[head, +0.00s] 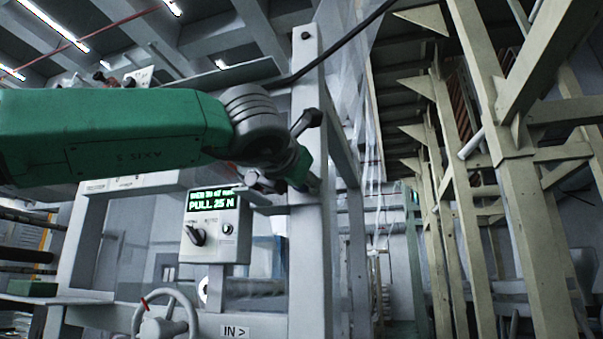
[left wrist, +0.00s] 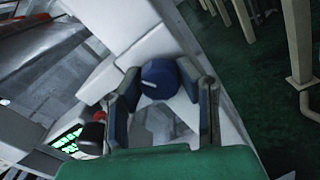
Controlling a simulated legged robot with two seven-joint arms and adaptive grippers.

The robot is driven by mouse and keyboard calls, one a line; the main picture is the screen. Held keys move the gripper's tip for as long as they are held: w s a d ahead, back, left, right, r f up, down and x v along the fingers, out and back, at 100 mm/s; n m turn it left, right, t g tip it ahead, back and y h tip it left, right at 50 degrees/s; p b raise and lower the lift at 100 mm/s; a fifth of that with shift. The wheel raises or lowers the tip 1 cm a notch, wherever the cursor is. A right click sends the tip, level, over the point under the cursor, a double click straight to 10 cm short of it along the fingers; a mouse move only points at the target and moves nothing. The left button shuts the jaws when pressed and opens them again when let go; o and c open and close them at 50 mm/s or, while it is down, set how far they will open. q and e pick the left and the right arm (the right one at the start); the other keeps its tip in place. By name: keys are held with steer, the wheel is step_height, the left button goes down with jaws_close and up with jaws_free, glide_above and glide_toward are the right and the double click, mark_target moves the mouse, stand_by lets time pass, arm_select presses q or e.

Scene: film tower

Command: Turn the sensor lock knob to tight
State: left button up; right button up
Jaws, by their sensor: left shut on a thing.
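My left gripper (head: 296,172) reaches in from the left, beside the grey upright post of the machine frame. In the left wrist view, its two dark fingers (left wrist: 165,105) are shut on a round dark blue knob (left wrist: 160,78) with a small white mark, the sensor lock knob as far as I can tell. The knob sits against a pale surface. In the head view the knob is hidden by the gripper and arm. I cannot read any tight or loose label. My right gripper is not in view.
A grey control box (head: 215,228) with a green display reading "PULL 25 N" hangs below my left arm. A handwheel (head: 167,318) is at lower left. The grey post (head: 310,250) stands close to the gripper. Cream beams (head: 515,210) rise at right.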

arm_select(q)
steer(key=m+p, duration=0.9)
steer(key=shift+d+m, duration=0.1)
steer(key=shift+m, duration=0.2)
steer(key=m+p, duration=0.4)
steer(key=shift+f+h, duration=0.15)
steer(key=shift+h, duration=0.15)
steer(key=shift+f+m+p, duration=0.2)
steer(key=shift+m+p, duration=0.25)
steer(key=shift+m, duration=0.35)
steer(key=shift+f, duration=0.1)
steer(key=o, duration=1.2)
steer(key=shift+c, duration=0.2)
steer(key=shift+r, duration=0.2)
